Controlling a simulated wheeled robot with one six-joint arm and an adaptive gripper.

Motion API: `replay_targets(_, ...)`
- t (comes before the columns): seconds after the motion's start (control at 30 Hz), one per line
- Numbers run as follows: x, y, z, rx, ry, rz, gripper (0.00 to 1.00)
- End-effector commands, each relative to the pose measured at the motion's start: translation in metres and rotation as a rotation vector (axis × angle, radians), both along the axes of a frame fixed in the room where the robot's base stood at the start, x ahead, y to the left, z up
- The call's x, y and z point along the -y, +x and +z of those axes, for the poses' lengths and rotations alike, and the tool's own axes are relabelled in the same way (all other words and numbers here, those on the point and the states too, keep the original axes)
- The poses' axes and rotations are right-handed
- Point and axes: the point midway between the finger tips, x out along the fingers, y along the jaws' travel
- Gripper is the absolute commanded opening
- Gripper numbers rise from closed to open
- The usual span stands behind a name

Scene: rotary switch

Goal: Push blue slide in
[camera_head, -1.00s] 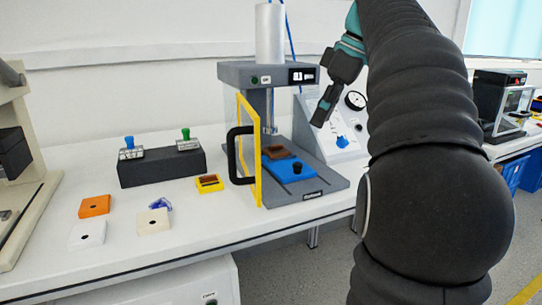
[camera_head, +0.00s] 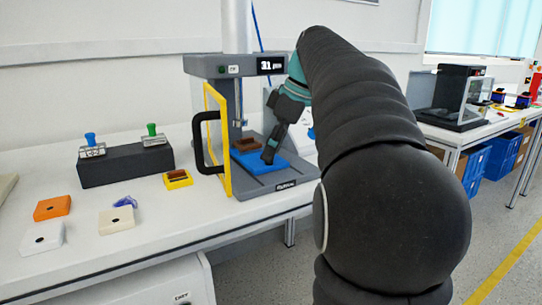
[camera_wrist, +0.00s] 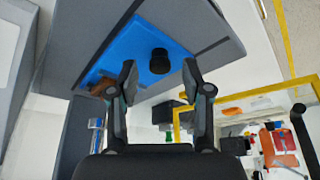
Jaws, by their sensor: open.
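The blue slide (camera_head: 250,161) lies flat on the grey base of the press, with a brown block (camera_head: 247,144) on its rear part. In the wrist view the blue slide (camera_wrist: 128,45) carries a round black knob (camera_wrist: 160,61). My gripper (camera_head: 268,157) is over the front part of the slide. In the wrist view its two fingertips (camera_wrist: 160,75) are apart, one on each side of the knob in the picture, with nothing held. I cannot tell whether they touch the slide. In the head view the gripper hides the knob.
The press's yellow-framed door (camera_head: 218,140) stands open to the left, with a black handle (camera_head: 203,143). A yellow tray (camera_head: 178,180) with a brown part sits left of it. A dark block (camera_head: 125,166) with blue and green switches is farther left.

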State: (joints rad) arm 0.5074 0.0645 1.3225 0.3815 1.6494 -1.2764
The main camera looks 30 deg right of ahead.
Motion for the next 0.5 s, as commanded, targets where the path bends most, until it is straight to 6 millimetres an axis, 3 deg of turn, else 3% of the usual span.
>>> replay_targets(0.13,-0.0032,0.0025,-0.0098,0.000,0.000,0.000,0.49)
replay_targets(0.47,-0.0039,0.0032,-0.0114,0.001,-0.001,0.000,0.49)
replay_targets(0.5,-0.0039,0.0032,-0.0114,0.001,-0.001,0.000,0.39)
